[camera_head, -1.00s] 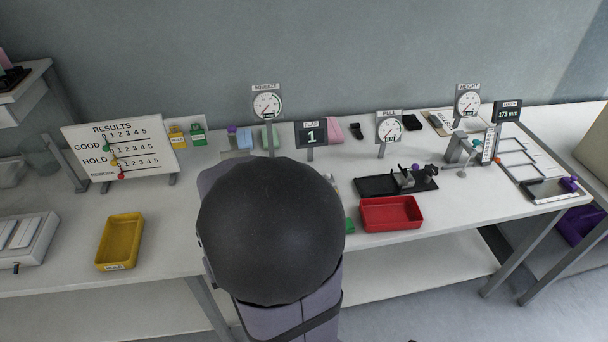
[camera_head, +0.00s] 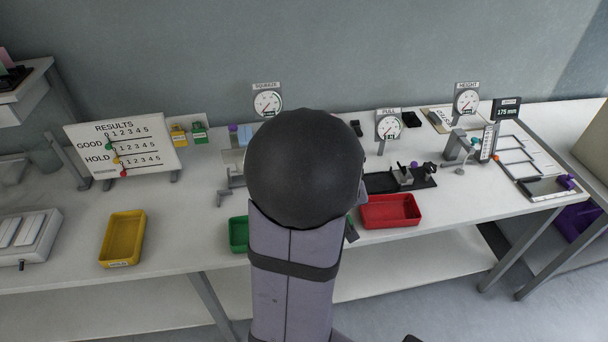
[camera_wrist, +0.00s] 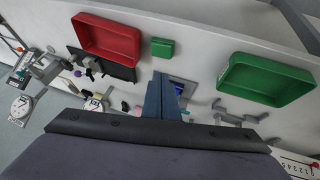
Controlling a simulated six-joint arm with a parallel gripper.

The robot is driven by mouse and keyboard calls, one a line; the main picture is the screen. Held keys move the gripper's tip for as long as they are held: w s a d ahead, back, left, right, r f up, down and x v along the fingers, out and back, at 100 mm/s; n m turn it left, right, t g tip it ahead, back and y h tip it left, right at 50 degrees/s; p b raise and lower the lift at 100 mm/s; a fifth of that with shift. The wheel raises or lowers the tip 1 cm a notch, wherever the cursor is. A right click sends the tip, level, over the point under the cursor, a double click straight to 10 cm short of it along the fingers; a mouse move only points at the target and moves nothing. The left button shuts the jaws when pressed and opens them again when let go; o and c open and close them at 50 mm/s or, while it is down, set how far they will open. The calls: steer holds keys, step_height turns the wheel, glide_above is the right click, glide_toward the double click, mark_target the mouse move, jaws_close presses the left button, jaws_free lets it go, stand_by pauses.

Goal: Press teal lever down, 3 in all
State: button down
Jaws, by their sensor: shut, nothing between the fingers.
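My gripper (camera_wrist: 163,98) is shut and empty in the wrist view, its bluish fingers above the bench beside a small grey-blue square plate (camera_wrist: 184,88). In the head view my own arm hides the gripper. A small teal part (camera_head: 474,142) shows on the grey stand under the HEIGHT dial (camera_head: 467,101); I cannot tell whether it is the lever. No teal lever shows clearly near my fingers. My arm hides the FLAP counter in the head view.
A red tray (camera_head: 390,211) stands right of my arm, a green tray (camera_head: 238,234) left of it. The wrist view shows a small green box (camera_wrist: 162,47) between them. A yellow tray (camera_head: 122,238) and the RESULTS board (camera_head: 122,145) stand farther left.

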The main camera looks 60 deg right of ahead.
steer(key=w+d+r+t+h, duration=0.1)
steer(key=w+r+t, duration=0.4)
steer(key=w, duration=0.5)
steer(key=shift+w+d+r+t+h, duration=0.25)
steer(key=shift+d+r, duration=0.2)
steer(key=shift+r, duration=0.45)
steer(key=shift+f, duration=0.1)
steer(key=b+x, duration=0.1)
steer(key=x, duration=0.9)
steer(key=shift+d, duration=0.1)
steer(key=shift+s+a+f, duration=0.2)
steer(key=shift+f, duration=0.3)
steer(key=shift+s+a+f, duration=0.15)
steer(key=shift+a+f, duration=0.05)
steer(key=shift+f, duration=0.35)
steer(key=shift+s+a+f, duration=0.2)
steer(key=shift+s+f, duration=0.05)
steer(key=shift+f, duration=0.4)
steer(key=shift+f, duration=0.15)
